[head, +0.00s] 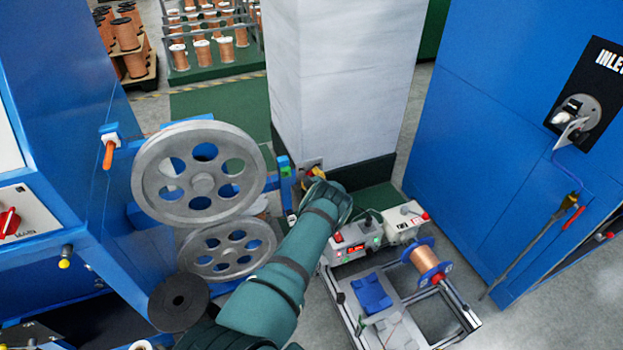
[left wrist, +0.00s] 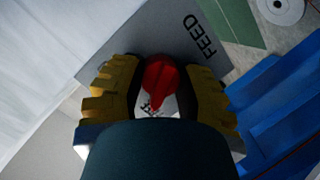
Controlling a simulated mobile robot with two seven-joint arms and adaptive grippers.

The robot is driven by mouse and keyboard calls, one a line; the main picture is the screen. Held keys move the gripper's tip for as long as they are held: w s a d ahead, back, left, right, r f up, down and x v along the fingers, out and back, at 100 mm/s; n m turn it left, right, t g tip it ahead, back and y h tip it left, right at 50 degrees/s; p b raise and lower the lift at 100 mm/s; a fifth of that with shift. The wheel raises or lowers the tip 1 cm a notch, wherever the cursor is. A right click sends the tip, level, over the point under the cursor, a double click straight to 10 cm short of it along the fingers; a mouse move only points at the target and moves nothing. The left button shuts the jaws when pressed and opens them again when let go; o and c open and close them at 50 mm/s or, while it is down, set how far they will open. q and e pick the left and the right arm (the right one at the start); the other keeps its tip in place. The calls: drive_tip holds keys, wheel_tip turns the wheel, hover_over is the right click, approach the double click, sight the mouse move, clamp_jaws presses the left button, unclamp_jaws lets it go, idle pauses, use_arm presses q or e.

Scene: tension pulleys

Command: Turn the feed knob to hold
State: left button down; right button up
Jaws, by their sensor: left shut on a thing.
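The feed knob (left wrist: 158,84) is red and sits on a grey plate (left wrist: 150,35) marked FEED in the left wrist view. My left gripper (head: 315,172) reaches the foot of the white pillar in the head view. In the left wrist view its two yellow-backed, dark-padded fingers (left wrist: 160,92) stand on either side of the knob and are shut on it. The knob's pointed end faces the lower part of that view. Lettering below the knob is mostly covered, so I cannot read the position. In the head view the gripper largely hides the knob. My right gripper is not in view.
Two grey pulley wheels (head: 202,182) stand left of my arm. A bench unit with a copper spool (head: 428,262) is at the lower right. Blue cabinets (head: 500,130) flank both sides. The white pillar (head: 335,80) rises directly behind my gripper.

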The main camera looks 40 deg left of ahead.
use_arm(q)
drive_tip(key=m+g, duration=0.1)
drive_tip(key=m, duration=0.1)
drive_tip(key=m+g, duration=0.1)
drive_tip(key=m, duration=0.1)
drive_tip(key=shift+w+m+y, duration=0.1)
drive_tip(key=shift+m+y, duration=0.2)
drive_tip(key=shift+y, duration=0.1)
drive_tip(key=m+g, duration=0.1)
drive_tip(key=m, duration=0.1)
drive_tip(key=m+g+y, duration=0.1)
drive_tip(key=m, duration=0.1)
drive_tip(key=shift+y, duration=0.3)
drive_tip(key=shift+m, duration=0.3)
drive_tip(key=c, duration=0.5)
unclamp_jaws()
drive_tip(key=shift+c, duration=0.2)
drive_tip(key=shift+d, duration=0.2)
